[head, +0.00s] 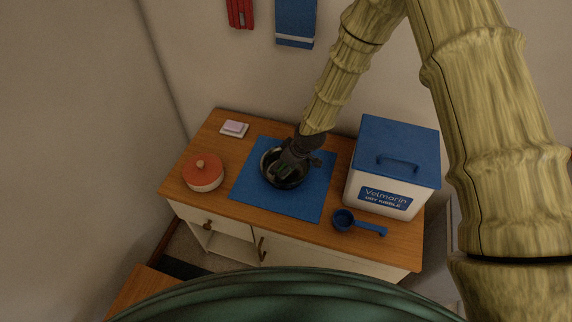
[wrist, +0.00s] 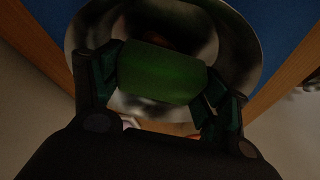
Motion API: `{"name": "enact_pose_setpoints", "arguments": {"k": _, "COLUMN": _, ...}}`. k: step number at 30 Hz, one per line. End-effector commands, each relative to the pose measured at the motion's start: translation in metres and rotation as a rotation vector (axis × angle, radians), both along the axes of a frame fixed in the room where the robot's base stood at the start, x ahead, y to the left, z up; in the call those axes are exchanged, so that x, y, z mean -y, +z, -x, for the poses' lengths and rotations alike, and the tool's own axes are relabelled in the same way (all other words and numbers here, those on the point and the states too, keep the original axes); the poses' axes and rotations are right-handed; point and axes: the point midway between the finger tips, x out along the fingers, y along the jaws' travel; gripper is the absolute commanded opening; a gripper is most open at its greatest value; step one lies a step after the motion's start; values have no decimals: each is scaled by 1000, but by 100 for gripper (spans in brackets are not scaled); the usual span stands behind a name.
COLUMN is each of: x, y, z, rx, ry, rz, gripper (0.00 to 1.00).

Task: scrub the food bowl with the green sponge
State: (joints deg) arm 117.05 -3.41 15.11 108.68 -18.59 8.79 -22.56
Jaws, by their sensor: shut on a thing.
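The food bowl (head: 272,171) is a dark shiny metal bowl on a blue mat (head: 305,204) on the wooden cabinet top. In the wrist view the bowl (wrist: 232,40) fills the upper middle, its rim around the sponge. My gripper (head: 286,170) points down into the bowl. It is shut on the green sponge (wrist: 162,73), with one finger at each end. The sponge is inside the bowl's outline; whether it touches the bowl's inner surface I cannot tell. The gripper hides part of the bowl in the head view.
A white kibble bin (head: 360,193) with a blue lid stands right of the mat. A blue scoop (head: 345,220) lies in front of it. A red lidded pot (head: 204,179) and a small pinkish block on a dish (head: 234,128) are to the left. Blue and red cloths hang behind.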

Motion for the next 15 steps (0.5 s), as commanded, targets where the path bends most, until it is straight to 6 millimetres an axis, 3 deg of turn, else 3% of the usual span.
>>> {"name": "enact_pose_setpoints", "arguments": {"k": 15, "x": 0, "y": -9, "z": 0, "rx": 0, "ry": 0, "rz": 0, "gripper": 56}}
